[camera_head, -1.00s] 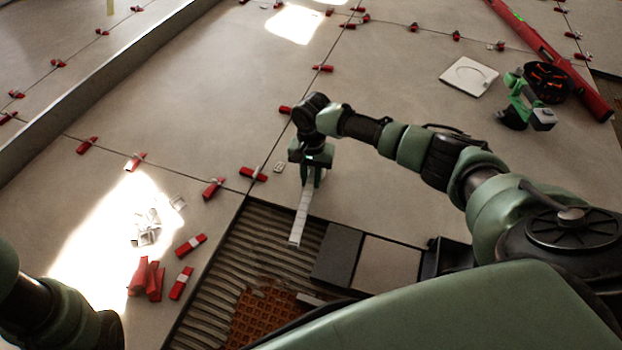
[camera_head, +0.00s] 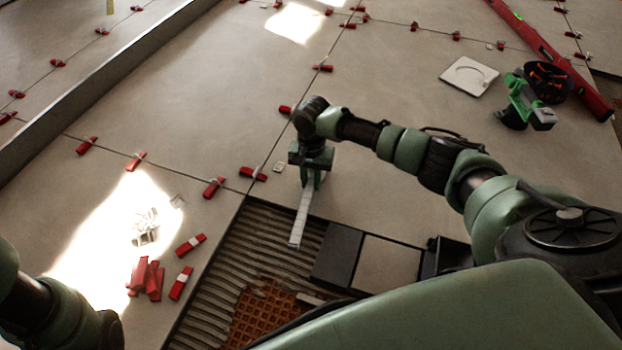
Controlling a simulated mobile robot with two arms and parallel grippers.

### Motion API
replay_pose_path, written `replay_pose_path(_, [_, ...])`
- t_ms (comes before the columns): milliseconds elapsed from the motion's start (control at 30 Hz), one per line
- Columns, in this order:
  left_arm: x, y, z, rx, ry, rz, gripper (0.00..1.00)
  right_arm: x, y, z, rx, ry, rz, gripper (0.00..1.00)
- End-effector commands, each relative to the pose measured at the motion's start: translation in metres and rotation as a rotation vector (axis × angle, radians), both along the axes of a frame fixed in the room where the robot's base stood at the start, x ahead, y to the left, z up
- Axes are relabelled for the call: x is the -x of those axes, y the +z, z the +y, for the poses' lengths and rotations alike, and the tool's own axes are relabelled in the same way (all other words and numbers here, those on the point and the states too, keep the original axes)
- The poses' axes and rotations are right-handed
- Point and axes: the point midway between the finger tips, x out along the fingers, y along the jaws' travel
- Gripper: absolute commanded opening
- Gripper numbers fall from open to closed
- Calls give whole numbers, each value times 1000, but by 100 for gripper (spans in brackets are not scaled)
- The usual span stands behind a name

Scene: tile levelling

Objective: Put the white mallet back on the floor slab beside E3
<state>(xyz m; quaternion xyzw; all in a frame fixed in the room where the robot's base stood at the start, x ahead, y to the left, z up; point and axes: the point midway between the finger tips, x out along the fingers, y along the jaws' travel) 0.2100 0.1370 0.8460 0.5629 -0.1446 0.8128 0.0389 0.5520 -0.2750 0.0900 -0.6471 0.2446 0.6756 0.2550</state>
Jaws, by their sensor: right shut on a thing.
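My right gripper (camera_head: 310,181) is shut on a long pale, whitish piece (camera_head: 301,218), which I take to be the white mallet. It points toward the front from the jaws, over or on the edge of the floor slab (camera_head: 400,195) and the ribbed mortar bed (camera_head: 265,240). A separate mallet head cannot be made out, and the fingertips are partly hidden. I cannot tell whether the piece touches the floor. No E3 mark is readable. Only part of my left arm shows at lower left; its gripper is out of view.
Red wedges (camera_head: 150,279) lie loose at left near white clips (camera_head: 147,226). More wedges line the tile joints. A dark block (camera_head: 338,254) and a beige tile (camera_head: 386,271) sit right of the bed. A green tool (camera_head: 523,97), dark bucket and long red level (camera_head: 550,58) lie at upper right.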

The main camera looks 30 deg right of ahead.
Motion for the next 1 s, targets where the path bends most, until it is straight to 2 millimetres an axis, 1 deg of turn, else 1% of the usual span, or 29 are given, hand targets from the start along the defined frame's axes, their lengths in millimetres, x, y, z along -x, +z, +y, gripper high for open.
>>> replay_pose_path(33, [0,0,0,0,0,0,42,-1,1,0,-1,0,-2,30])
replay_pose_path(100, [0,0,0,0,0,1,42,-1,1,0,0,0,-1,47])
replay_pose_path(400, [0,0,0,0,1,1,42,1,0,0,0,0,1,47])
replay_pose_path(533, [-1,5,0,0,1,2,42,0,5,0,-1,0,1,47])
replay_pose_path(667, [-1,17,0,1,1,3,42,0,19,0,-1,0,1,47])
replay_pose_path(933, [1,54,0,1,1,-2,42,-2,64,-1,-1,0,-1,47])
replay_pose_path(967, [-3,55,1,2,0,8,42,-2,68,-1,-1,0,-1,47])
replay_pose_path(1000, [-11,52,1,2,0,32,42,-2,73,-1,-1,0,1,47])
